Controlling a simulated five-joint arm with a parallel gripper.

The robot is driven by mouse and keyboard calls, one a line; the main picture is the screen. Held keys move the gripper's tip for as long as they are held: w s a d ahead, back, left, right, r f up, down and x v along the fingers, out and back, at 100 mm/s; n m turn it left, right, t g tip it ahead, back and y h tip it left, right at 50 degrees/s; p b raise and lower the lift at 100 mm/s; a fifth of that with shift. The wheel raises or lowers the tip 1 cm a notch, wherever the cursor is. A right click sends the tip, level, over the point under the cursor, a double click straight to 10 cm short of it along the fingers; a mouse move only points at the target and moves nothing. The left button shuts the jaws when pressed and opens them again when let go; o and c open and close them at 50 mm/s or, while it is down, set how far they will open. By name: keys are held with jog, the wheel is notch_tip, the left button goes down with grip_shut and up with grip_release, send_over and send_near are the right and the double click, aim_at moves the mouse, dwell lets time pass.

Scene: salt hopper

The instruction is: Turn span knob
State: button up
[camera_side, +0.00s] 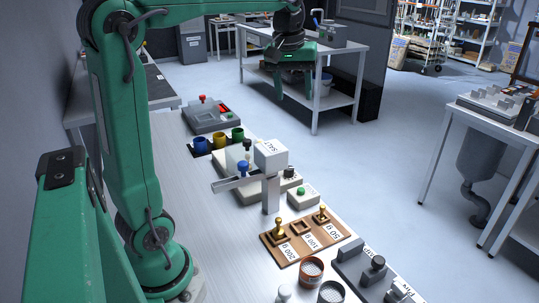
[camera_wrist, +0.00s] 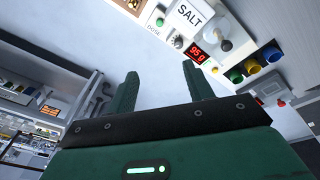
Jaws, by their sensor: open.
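My gripper (camera_side: 295,92) is raised at the top middle of the side view, well away from the bench devices. In the wrist view its green fingers (camera_wrist: 160,75) are spread apart with nothing between them. A small dark knob (camera_side: 290,173) sits beside the white SALT hopper (camera_side: 270,155). In the wrist view a dark knob (camera_wrist: 178,42) lies between the green button (camera_wrist: 160,21) and the red display (camera_wrist: 197,54), which seems to read 95 g. No span label is readable, so I cannot tell for certain which knob is the span knob. My gripper touches no knob.
A brown weight tray (camera_side: 303,240) holds brass weights on the bench. Grey blocks with knobs (camera_side: 374,270) and two salt cups (camera_side: 311,270) stand at the front. Blue, yellow and green cups (camera_side: 219,140) stand behind the hopper. Behind them is a grey box with a red button (camera_side: 210,116).

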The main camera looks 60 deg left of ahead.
jog(key=w+a+f+n+g, duration=0.2)
jog(key=w+a+f+n, duration=0.15)
jog(key=w+a, duration=0.35)
jog(key=n, duration=0.2)
send_over(289, 171)
jog(key=a, duration=0.2)
jog(key=shift+h, duration=0.3)
jog(key=f, duration=1.2)
jog(key=w+f, duration=0.1)
jog(key=f, duration=0.5)
jog(key=shift+d+f, duration=0.1)
jog(key=shift+d, duration=0.15)
jog(key=shift+f, duration=0.1)
jog(key=shift+f, duration=3.8)
jog(key=c, duration=1)
jog(key=shift+m, duration=0.25)
